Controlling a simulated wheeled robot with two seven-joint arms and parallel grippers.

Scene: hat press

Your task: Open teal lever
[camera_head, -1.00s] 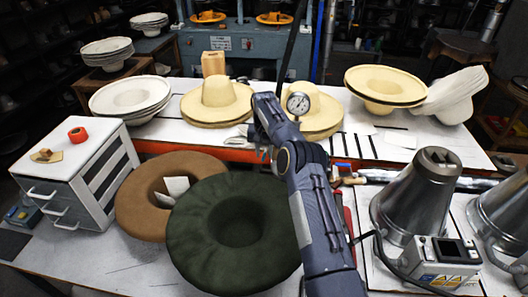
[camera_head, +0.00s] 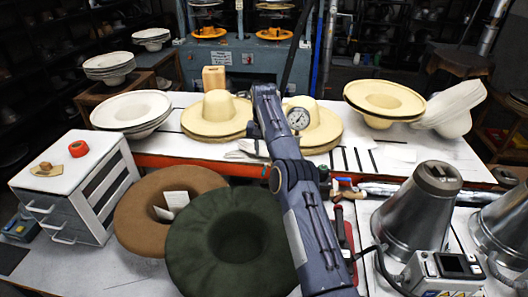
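The teal press (camera_head: 236,62) stands at the back, behind the table, with two orange discs on its upper part. I cannot make out a separate teal lever on it. My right arm reaches up from the bottom middle to just in front of the pale hats. The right gripper is mostly hidden around the arm's far end, and its fingers cannot be made out. No contact with the press shows. My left gripper is not in the picture.
Straw hats (camera_head: 216,112) lie on the back table. A brown hat (camera_head: 137,213) and a dark green hat (camera_head: 187,265) lie in front, left of my arm. A metal cone (camera_head: 412,212) and a drawer unit (camera_head: 70,181) flank them.

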